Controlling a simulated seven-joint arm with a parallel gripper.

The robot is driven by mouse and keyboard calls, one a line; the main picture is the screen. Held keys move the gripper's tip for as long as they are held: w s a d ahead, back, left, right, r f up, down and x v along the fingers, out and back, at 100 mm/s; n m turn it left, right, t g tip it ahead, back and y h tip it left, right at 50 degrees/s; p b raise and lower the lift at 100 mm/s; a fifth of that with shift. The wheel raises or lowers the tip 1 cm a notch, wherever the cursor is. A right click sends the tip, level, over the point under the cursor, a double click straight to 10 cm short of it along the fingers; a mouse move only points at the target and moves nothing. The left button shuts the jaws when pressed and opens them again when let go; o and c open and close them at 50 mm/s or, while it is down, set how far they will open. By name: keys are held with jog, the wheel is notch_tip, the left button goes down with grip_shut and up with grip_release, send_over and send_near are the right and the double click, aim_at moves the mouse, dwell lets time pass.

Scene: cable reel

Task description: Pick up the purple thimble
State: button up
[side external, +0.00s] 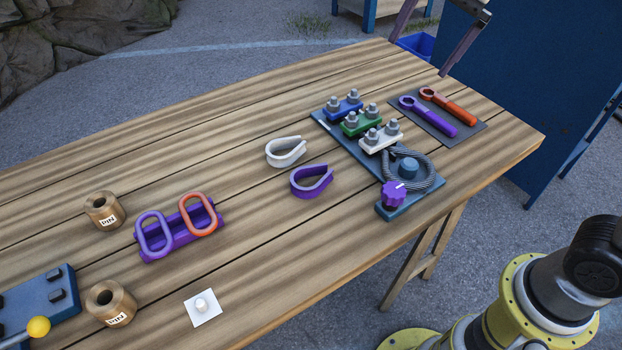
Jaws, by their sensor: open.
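The purple thimble (312,182) is a teardrop-shaped, grooved loop. It lies on the wooden table near the middle, its rounded end toward the left and lower part of the view. Nothing touches it. A similar white thimble (287,152) lies just behind it. My gripper (418,57) shows only in part at the top right edge. Its two long fingers are spread apart with nothing seen between them. It is well away from the purple thimble, up and to the right in the picture.
Right of the thimble, a dark board (318,116) carries bolted clamps, a coiled cable and a purple knob (394,194). Wrenches lie on a mat (475,128) beyond. Left are a purple rack (180,240) with oval links and brown spools (103,211). Bare wood surrounds the thimble's front.

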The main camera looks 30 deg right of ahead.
jog(key=w+a+f+m+g, duration=0.1)
jog(key=w+a+f, duration=0.3)
jog(key=w, duration=0.2)
jog(key=g, duration=0.3)
send_near(305, 193)
jog(key=shift+n+h, duration=0.3)
jog(key=shift+n, duration=0.1)
jog(key=w+d+f, duration=0.2)
jog(key=w+d, duration=0.1)
jog(key=shift+w+f, duration=0.1)
jog(key=shift+s+a+f, duration=0.1)
jog(key=shift+s+f, duration=0.05)
jog(key=shift+f, duration=1.3)
jog(key=shift+s+a+f, duration=0.1)
jog(key=shift+f, duration=1.4)
jog(key=c, duration=1.4)
jog(key=shift+r, duration=0.1)
